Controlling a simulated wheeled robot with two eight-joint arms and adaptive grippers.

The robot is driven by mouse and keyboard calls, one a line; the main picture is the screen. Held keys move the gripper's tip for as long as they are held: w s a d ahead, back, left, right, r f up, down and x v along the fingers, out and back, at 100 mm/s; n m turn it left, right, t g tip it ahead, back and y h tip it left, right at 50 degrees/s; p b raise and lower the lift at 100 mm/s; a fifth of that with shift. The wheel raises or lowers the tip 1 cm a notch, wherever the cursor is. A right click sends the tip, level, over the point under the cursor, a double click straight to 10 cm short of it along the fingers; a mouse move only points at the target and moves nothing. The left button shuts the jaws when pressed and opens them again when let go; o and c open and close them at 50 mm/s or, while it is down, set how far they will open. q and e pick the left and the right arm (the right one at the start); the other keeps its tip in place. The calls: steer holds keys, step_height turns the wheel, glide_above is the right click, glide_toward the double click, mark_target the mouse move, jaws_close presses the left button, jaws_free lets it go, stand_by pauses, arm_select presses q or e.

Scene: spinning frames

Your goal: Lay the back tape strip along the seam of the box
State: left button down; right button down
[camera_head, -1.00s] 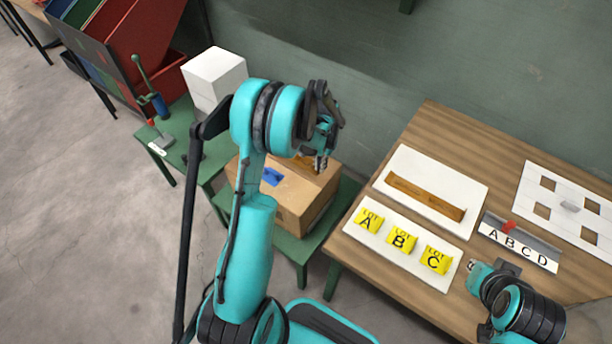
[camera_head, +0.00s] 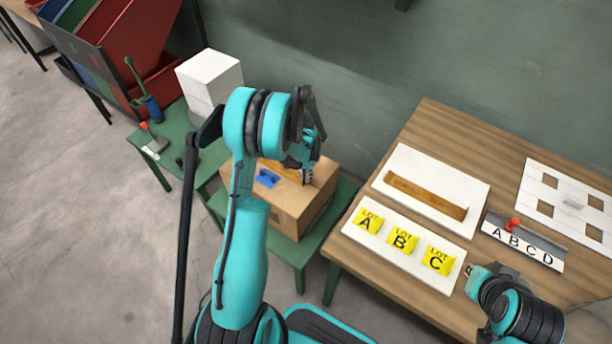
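The cardboard box (camera_head: 290,212) stands on a green bench, with a blue patch (camera_head: 267,178) on its top. A darker brown strip (camera_head: 283,167) shows on or just above the box top, partly behind my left arm. My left gripper (camera_head: 307,178) points down at the back right of the box top, close to this strip. Its fingertips are small and partly hidden, so I cannot tell whether they grip the strip. Another brown tape strip (camera_head: 425,197) lies on a white board on the wooden table. My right gripper (camera_head: 470,270) is at the table's front edge, its fingers barely visible.
Yellow lot packs A, B and C (camera_head: 402,241) lie on a white board (camera_head: 376,243). A lettered holder (camera_head: 523,243) with a red knob and a white sheet with square cutouts (camera_head: 570,203) are to the right. White boxes (camera_head: 210,78) and coloured bins (camera_head: 125,40) stand at the left.

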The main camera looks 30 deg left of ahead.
arm_select(q)
steer(key=c, duration=1.7)
jaws_free()
steer(key=shift+r+p, duration=0.4)
step_height(320, 180, up, 11)
steer(key=p, duration=0.4)
steer(key=s+d+r+t, duration=0.2)
steer(key=s+d+r, duration=0.2)
steer(key=r, duration=0.3)
steer(key=s+d+r+t, duration=0.1)
steer(key=s+d+r, duration=0.2)
steer(key=d+r, duration=0.3)
steer(key=shift+s+d+r+n+t, duration=0.15)
steer(key=shift+s+d+r+t, duration=0.7)
steer(key=shift+s, duration=1.15)
steer(key=shift+s+d+r+n+t, duration=0.1)
steer(key=shift+s+d+r+t, duration=0.7)
steer(key=shift+s, duration=1.15)
steer(key=shift+s+d+r+n+t, duration=0.15)
steer(key=shift+s+d+r+t, duration=0.4)
steer(key=shift+s+d, duration=1)
steer(key=shift+s+a, duration=0.45)
